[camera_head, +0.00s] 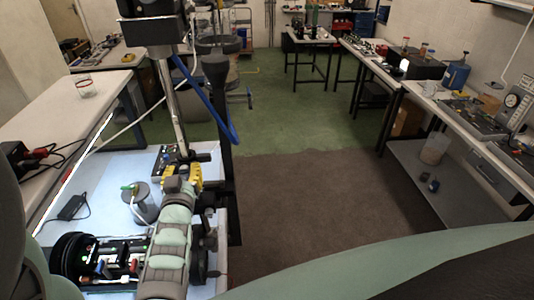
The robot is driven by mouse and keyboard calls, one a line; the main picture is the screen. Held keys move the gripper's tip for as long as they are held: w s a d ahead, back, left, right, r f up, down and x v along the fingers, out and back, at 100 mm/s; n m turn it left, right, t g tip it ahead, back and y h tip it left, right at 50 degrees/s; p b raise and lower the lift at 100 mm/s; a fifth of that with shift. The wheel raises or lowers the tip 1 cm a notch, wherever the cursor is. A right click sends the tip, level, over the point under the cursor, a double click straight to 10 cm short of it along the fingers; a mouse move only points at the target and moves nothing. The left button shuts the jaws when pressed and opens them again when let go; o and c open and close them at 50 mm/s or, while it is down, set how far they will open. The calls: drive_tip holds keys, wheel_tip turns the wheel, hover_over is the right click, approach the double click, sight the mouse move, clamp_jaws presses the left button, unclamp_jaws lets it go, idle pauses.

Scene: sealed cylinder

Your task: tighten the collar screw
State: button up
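A grey cylindrical vessel (145,208) stands upright on the lit white bench at the lower left. A small green fitting (130,189) shows on its top. I cannot make out the collar screw; it is too small or hidden. My mint-green and grey arm reaches up the picture just right of the vessel, apart from it as far as I can see. The arm's far end, where my gripper (178,184) seems to be, is a dark grey block close to a yellow part (196,178). Its fingers cannot be made out, nor whether they hold anything.
The white bench (95,195) carries a black adapter with a cable (73,206) and a panel of small devices (118,262). A metal post with a blue hose (215,110) rises behind my arm. Side benches stand left and right; the brown floor mat (305,215) is clear.

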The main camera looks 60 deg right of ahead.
drive_tip(key=o, duration=0.5)
drive_tip(key=shift+c, duration=0.2)
drive_tip(key=shift+s, duration=0.1)
drive_tip(key=v, duration=1.2)
